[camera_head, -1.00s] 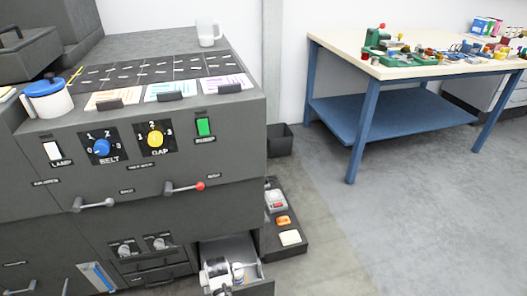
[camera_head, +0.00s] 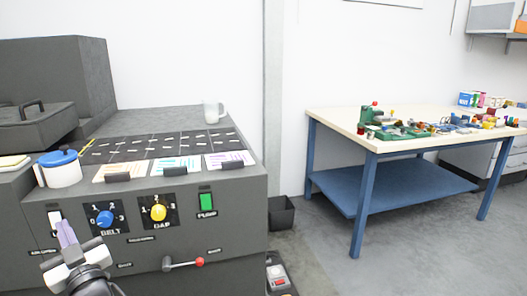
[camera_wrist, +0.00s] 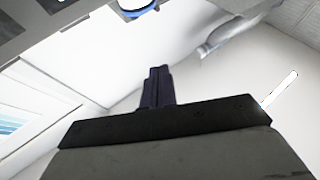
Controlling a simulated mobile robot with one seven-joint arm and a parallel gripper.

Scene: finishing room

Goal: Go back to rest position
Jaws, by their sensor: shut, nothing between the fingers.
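My gripper (camera_head: 66,236) is in front of the dark grey machine (camera_head: 225,185), at the lower left of the head view. Its purple fingers are together, with nothing between them, and they point up. In the head view it overlaps the panel left of the blue belt knob (camera_head: 103,217) and partly covers the white lamp switch. The closed fingers also show at the middle of the wrist view (camera_wrist: 157,88), against a pale wall.
The machine top holds a blue-lidded white pot (camera_head: 60,170), a white mug (camera_head: 213,111) and several cards. A red-tipped lever (camera_head: 184,264) sticks out of the front. A blue-legged workbench (camera_head: 340,118) with many small items stands at right.

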